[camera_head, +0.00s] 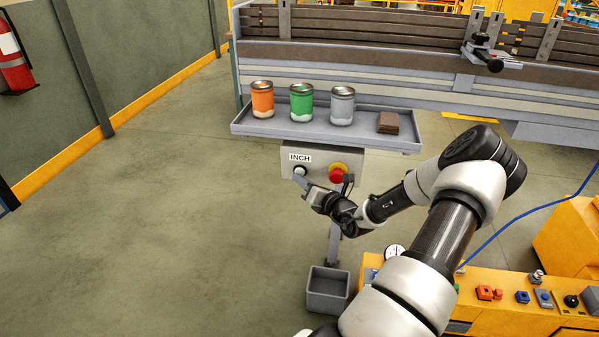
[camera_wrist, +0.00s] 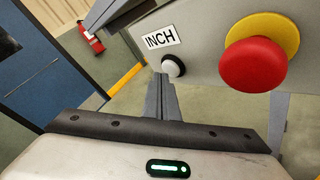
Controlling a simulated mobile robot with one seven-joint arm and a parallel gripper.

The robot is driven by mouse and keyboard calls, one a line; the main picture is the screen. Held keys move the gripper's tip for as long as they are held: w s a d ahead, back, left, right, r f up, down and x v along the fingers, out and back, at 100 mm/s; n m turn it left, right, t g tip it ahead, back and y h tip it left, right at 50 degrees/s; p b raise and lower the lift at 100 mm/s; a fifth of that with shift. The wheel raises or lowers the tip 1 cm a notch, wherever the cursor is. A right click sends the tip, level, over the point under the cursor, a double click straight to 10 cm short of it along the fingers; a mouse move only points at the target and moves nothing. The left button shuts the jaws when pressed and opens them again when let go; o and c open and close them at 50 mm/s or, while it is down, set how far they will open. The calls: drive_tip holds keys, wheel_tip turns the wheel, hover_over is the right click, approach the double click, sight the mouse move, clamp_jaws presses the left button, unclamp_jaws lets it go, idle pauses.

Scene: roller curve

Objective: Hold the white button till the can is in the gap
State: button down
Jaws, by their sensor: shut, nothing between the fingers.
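The white button (camera_head: 299,170) is on the grey control box (camera_head: 318,158), beside the label INCH. In the wrist view the white button (camera_wrist: 172,66) has a dark ring and shows just past my fingertips. My gripper (camera_head: 303,182) is shut and empty, its tips close at the button; in the wrist view its fingers (camera_wrist: 160,82) point at the button's lower edge. I cannot tell whether they touch or press it. An orange can (camera_head: 262,101), a green can (camera_head: 301,104) and a grey can (camera_head: 342,107) stand upright on the tray (camera_head: 240,126). I cannot make out the gap.
A red stop knob (camera_wrist: 253,64) on a yellow collar sits right of the button. A brown block (camera_head: 388,123) lies on the tray. The long slatted machine (camera_head: 400,75) runs behind. A grey bin (camera_head: 327,290) is below. A yellow panel (camera_head: 510,310) stands at front right. The left floor is clear.

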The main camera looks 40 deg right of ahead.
drive_tip(key=shift+s+a, duration=0.2)
drive_tip(key=shift+a, duration=0.1)
drive_tip(key=shift+s+a+p, duration=0.7)
drive_tip(key=shift+s+a, duration=0.1)
drive_tip(key=shift+a, duration=0.2)
drive_tip(key=shift+s+a+p, duration=0.65)
drive_tip(key=shift+s+a, duration=0.15)
drive_tip(key=shift+a, duration=0.15)
idle(0.3)
